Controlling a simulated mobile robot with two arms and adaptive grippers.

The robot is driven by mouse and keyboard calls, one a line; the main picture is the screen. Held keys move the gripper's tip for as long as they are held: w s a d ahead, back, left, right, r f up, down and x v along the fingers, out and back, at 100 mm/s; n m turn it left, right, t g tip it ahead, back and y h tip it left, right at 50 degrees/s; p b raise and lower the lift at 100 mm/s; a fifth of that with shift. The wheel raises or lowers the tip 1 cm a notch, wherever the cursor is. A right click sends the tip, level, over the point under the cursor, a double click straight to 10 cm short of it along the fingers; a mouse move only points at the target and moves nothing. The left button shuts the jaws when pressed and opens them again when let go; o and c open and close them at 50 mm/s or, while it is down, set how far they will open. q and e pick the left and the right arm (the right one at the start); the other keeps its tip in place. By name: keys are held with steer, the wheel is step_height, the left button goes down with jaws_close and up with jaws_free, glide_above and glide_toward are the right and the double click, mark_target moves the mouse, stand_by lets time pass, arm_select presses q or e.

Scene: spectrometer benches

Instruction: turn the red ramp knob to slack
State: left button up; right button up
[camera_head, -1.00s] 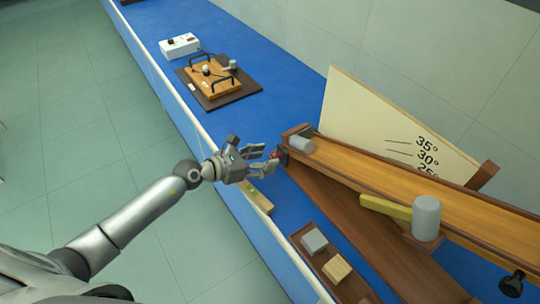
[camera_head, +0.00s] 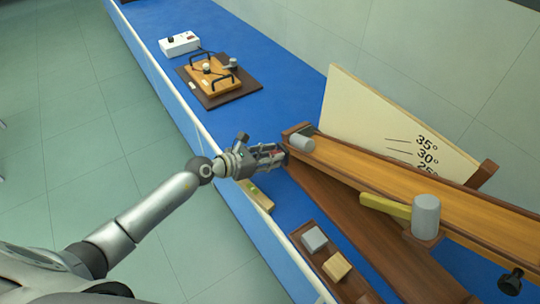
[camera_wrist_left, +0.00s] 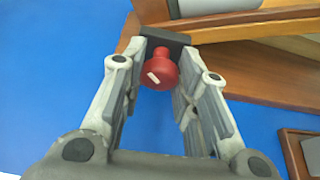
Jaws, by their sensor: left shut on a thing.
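The red ramp knob (camera_wrist_left: 160,72) sits on a dark block at the end of the wooden ramp. Its round face has a short pale mark, tilted in the left wrist view. My left gripper (camera_wrist_left: 159,88) has one finger on each side of the knob and is shut on it. In the head view my left gripper (camera_head: 274,156) is at the near end of the wooden ramp (camera_head: 400,180), and its fingers mostly hide the knob. The slack label cannot be made out. My right gripper is not in view.
A grey cylinder (camera_head: 302,143) lies on the ramp's near end. An angle board (camera_head: 365,120) stands behind. A larger grey cylinder (camera_head: 426,216) is beside the ramp. A tray with a grey block (camera_head: 314,239) and a tan block (camera_head: 337,267) lies in front.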

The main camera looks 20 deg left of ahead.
arm_select(q)
steer(key=n+b, duration=0.1)
steer(key=n+h+b, duration=0.1)
steer(key=shift+w+a+f+g+h+b, duration=0.15)
steer(key=shift+g+h+b, duration=0.15)
steer(key=shift+g+b, duration=0.1)
steer(key=n+h+b, duration=0.1)
steer(key=n+g+b, duration=0.1)
steer(key=n+b, duration=0.1)
steer(key=shift+w+a+f+n+h, duration=0.1)
steer(key=shift+a+f+n+h, duration=0.05)
steer(key=shift+n+h, duration=0.2)
steer(key=n+h+b, duration=0.1)
steer(key=n+b, duration=0.1)
steer(key=shift+h+b, duration=0.25)
steer(key=shift+b, duration=0.05)
steer(key=shift+n+h+b, duration=0.6)
steer(key=shift+n+b, duration=0.15)
steer(key=shift+n, duration=0.4)
steer(key=shift+c, duration=0.2)
steer(key=o, duration=1)
steer(key=shift+o, duration=0.2)
